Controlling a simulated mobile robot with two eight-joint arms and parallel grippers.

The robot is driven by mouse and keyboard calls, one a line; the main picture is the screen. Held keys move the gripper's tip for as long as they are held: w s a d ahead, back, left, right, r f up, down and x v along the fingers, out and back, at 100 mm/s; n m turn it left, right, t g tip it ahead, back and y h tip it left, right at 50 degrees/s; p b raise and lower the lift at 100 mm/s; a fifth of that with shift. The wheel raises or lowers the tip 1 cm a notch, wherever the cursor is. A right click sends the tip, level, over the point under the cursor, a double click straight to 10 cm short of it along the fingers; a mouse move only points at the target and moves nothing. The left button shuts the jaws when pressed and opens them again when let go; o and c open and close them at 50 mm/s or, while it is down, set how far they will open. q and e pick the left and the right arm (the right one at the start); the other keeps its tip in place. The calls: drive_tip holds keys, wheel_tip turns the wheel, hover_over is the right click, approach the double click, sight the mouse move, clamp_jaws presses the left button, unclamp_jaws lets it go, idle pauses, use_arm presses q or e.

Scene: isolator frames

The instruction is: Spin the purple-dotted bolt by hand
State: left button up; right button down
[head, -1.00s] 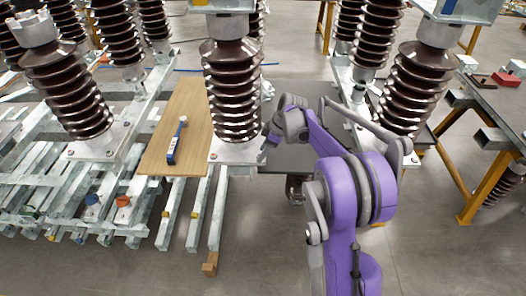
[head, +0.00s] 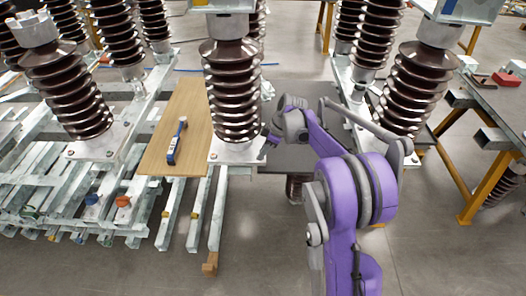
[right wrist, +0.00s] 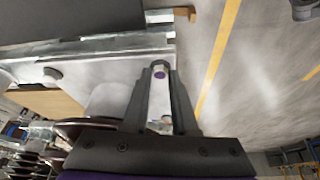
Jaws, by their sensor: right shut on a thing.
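The purple-dotted bolt (right wrist: 159,75) shows in the right wrist view as a small bolt end with a purple dot. It sits at the edge of a grey metal base plate (right wrist: 100,72). My right gripper (right wrist: 161,72) has its two fingers on either side of the bolt and is shut on it. In the head view my right gripper (head: 269,136) is at the right corner of the base plate under the central brown insulator (head: 234,95). The bolt is too small or hidden to make out there. My left gripper is not in view.
A blue-handled torque wrench (head: 176,140) lies on a wooden board (head: 158,158) left of the central insulator. More insulators stand on both sides, such as the right one (head: 408,95). Another bolt head (right wrist: 52,75) is on the plate. Open floor (head: 445,240) lies at the right front.

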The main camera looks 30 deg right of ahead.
drive_tip(key=m, duration=0.2)
drive_tip(key=m+h, duration=0.1)
drive_tip(key=m, duration=0.1)
drive_tip(key=m+t+h+b, duration=0.1)
drive_tip(key=shift+s+a+m, duration=0.2)
drive_tip(key=shift+a+m, duration=0.05)
drive_tip(key=shift+m, duration=0.15)
drive_tip(key=m, duration=0.1)
drive_tip(key=m+h, duration=0.1)
drive_tip(key=m, duration=0.1)
drive_tip(key=m+h+b, duration=0.1)
drive_tip(key=m, duration=0.1)
drive_tip(key=shift+a+t, duration=0.25)
drive_tip(key=shift+t, duration=0.05)
drive_tip(key=m+h, duration=0.1)
drive_tip(key=m, duration=0.2)
drive_tip(key=m+g+h, duration=0.1)
drive_tip(key=m, duration=0.1)
drive_tip(key=shift+w+a+m, duration=0.15)
drive_tip(key=shift+a+m, duration=0.05)
drive_tip(key=shift+m, duration=0.2)
drive_tip(key=m+g+h, duration=0.1)
drive_tip(key=m, duration=0.4)
drive_tip(key=shift+w+a, duration=0.1)
drive_tip(key=shift+w, duration=0.05)
drive_tip(key=c, duration=0.7)
unclamp_jaws()
